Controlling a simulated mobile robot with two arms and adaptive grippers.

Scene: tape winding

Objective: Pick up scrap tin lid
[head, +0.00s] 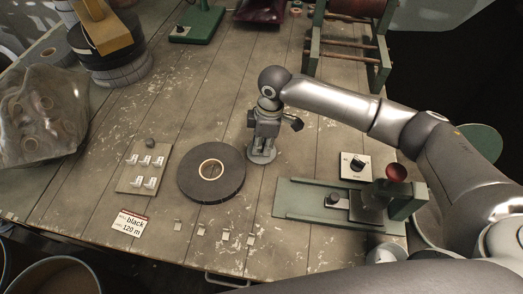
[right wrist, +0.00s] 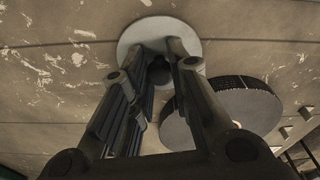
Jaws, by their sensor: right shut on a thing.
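The scrap tin lid (head: 262,157) is a small grey disc below my right gripper (head: 264,141), near the middle of the table in the head view. In the right wrist view the lid (right wrist: 135,35) is a pale round plate with a dark knob (right wrist: 159,72) at its middle. My right gripper (right wrist: 160,78) points down at it, its fingers closed around the knob. The fingers hide part of the lid. I cannot tell whether the lid touches the table. My left gripper is not in view.
A black tape roll (head: 229,184) lies just left of the lid. A green-based device (head: 300,203) stands to the right, below a white dial plate (head: 355,167). A switch board (head: 141,178) and a "black 120 m" card (head: 128,223) lie left.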

